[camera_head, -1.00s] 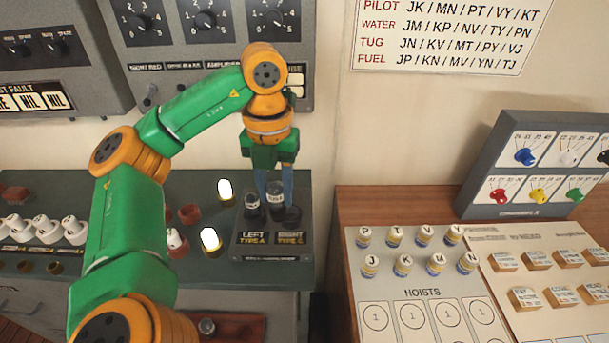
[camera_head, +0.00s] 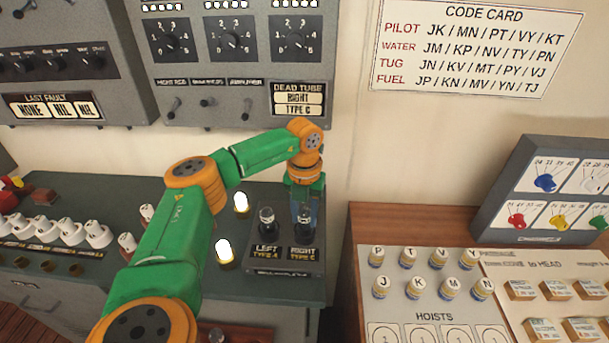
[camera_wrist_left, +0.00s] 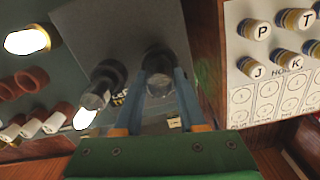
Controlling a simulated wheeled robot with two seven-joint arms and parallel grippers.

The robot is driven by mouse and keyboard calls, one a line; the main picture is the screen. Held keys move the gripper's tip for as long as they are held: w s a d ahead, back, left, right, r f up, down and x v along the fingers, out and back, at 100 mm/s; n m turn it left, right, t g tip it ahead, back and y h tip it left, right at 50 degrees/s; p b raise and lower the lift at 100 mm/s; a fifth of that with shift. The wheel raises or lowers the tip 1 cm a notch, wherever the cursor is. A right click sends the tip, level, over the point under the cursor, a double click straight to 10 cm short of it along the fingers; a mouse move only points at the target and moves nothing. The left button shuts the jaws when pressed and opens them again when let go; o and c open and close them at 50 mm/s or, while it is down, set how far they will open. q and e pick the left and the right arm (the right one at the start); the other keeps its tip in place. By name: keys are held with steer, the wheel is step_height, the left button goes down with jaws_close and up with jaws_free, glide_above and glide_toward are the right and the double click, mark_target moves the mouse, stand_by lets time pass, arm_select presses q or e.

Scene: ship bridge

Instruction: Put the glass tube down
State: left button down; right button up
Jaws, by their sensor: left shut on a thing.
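My left gripper (camera_head: 304,216) points down over the right socket, labelled RIGHT TYPE C, of the dark tube stand (camera_head: 262,264). In the left wrist view its blue fingers are shut on a glass tube (camera_wrist_left: 159,86), lined up with that socket. The fingers hide much of the tube in the head view, and I cannot tell whether it is fully seated. My right gripper is not in view.
Two lit white tubes (camera_head: 240,203) stand left of the stand. The panel's DEAD TUBE display (camera_head: 298,98) reads RIGHT, TYPE C. White knobs (camera_head: 48,230) line the console's left. A wooden desk (camera_head: 392,218) with lettered pegs (camera_head: 408,257) is at right.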

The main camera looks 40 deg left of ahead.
arm_select(q)
steer(key=shift+f, duration=0.2)
steer(key=shift+c, duration=2.4)
jaws_free()
steer(key=shift+r, duration=0.2)
step_height(320, 180, up, 7)
steer(key=shift+r+b, duration=0.1)
steer(key=shift+b, duration=0.75)
step_height(320, 180, up, 5)
steer(key=shift+s+r+p, duration=0.1)
steer(key=shift+p, duration=0.35)
